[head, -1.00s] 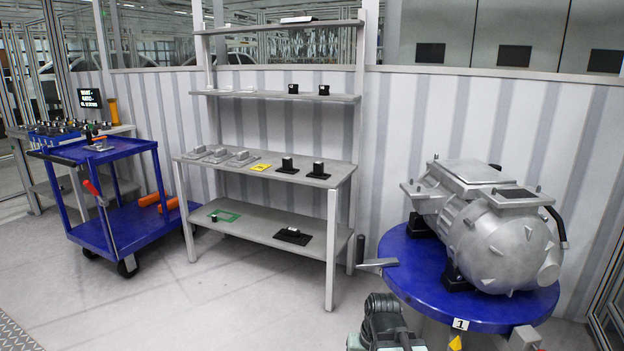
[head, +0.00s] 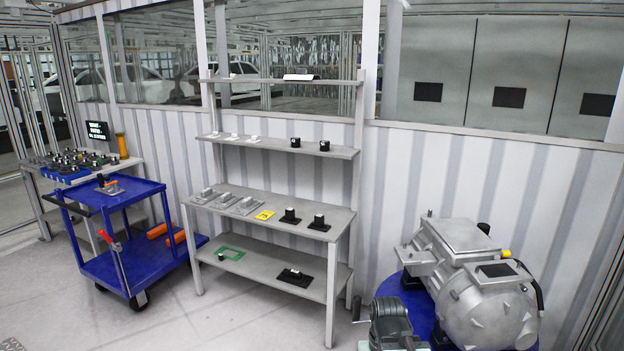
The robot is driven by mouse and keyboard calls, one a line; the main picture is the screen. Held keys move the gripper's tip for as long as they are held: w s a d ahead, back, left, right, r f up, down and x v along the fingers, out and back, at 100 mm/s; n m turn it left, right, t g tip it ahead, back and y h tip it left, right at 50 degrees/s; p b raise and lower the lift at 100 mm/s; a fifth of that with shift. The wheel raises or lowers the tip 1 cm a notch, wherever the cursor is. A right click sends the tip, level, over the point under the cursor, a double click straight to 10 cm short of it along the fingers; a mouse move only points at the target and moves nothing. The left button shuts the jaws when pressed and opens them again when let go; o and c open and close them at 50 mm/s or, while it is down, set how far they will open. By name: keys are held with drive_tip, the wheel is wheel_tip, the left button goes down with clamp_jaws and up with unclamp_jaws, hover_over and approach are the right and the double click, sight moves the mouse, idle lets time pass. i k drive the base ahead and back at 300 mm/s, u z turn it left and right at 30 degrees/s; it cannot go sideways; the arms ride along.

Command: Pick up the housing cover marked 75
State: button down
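The number 75 is not readable on any part from here. Several flat grey covers with raised grips, such as the grey cover (head: 244,206), lie at the left of the shelving unit's middle shelf (head: 275,230). A grey plate-like part (head: 110,188) lies on the blue cart. My gripper (head: 388,322) shows at the bottom edge, well in front of the shelves and left of the motor; I cannot tell whether its fingers are open. I see nothing held in it.
A blue round table (head: 398,284) bears a large grey motor (head: 480,290) at the right. The blue cart (head: 125,245) stands left of the shelving unit. A yellow tag (head: 265,215) lies on the middle shelf, a green frame (head: 230,254) on the lower one. Floor before the shelves is clear.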

sight(208, 194)
drive_tip(key=k, duration=0.65)
drive_tip(key=u, duration=0.35)
drive_tip(key=i, duration=0.9)
drive_tip(key=u, duration=0.85)
drive_tip(key=i, duration=1.3)
drive_tip(key=z, duration=0.35)
drive_tip(key=i, duration=1)
drive_tip(key=z, duration=0.6)
drive_tip(key=k, duration=0.7)
drive_tip(key=z, duration=0.25)
drive_tip(key=i, duration=0.7)
drive_tip(key=u, duration=0.15)
